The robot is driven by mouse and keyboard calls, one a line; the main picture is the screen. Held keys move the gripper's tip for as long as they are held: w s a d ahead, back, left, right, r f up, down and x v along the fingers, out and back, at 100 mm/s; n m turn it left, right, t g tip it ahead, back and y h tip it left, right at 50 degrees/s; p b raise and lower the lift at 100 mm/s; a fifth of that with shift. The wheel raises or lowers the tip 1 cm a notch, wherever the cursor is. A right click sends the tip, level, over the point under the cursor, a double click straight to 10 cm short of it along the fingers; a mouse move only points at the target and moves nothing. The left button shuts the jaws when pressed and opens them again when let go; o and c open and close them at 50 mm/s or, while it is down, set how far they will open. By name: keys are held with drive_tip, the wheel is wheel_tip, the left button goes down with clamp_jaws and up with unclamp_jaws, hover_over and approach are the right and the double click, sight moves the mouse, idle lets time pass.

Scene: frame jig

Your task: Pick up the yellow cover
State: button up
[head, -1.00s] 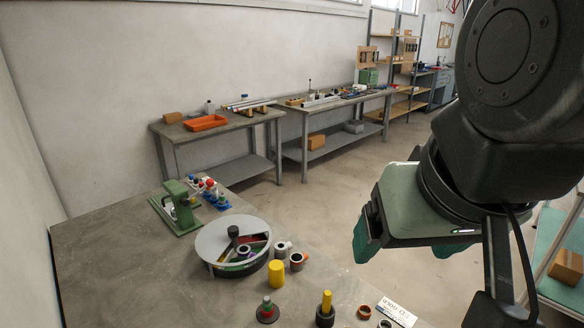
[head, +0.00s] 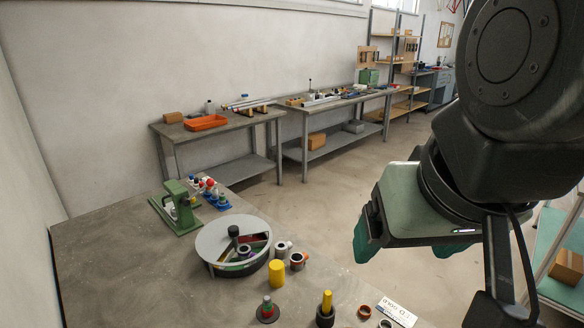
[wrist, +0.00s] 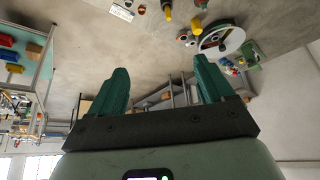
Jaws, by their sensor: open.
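The yellow cover (head: 276,273) looks like a plain yellow cylinder standing upright on the grey table, at the front right of the round turntable. It also shows in the wrist view (wrist: 197,25), upside down near the top edge. A slimmer yellow piece (head: 326,303) stands in a dark base to its right. My gripper (head: 408,249) is open and empty, high up to the right of the table, well apart from the cover. In the wrist view its two green fingers (wrist: 160,70) are spread with nothing between them.
The grey round turntable (head: 212,240) with divided compartments stands behind the cover. Grey and dark rings (head: 297,261) stand close to its right. A green press (head: 177,207) stands farther back. The table's left part is clear.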

drive_tip(key=shift+c, duration=0.3)
drive_tip(key=n+g, duration=0.6)
drive_tip(key=n, duration=1.6)
hover_over(275, 266)
wheel_tip(275, 266, down, 32)
drive_tip(key=shift+d+f, duration=0.1)
wheel_tip(275, 266, down, 6)
drive_tip(key=shift+r, duration=0.15)
drive_tip(key=shift+w+f, duration=0.2)
drive_tip(key=shift+f, duration=2.65)
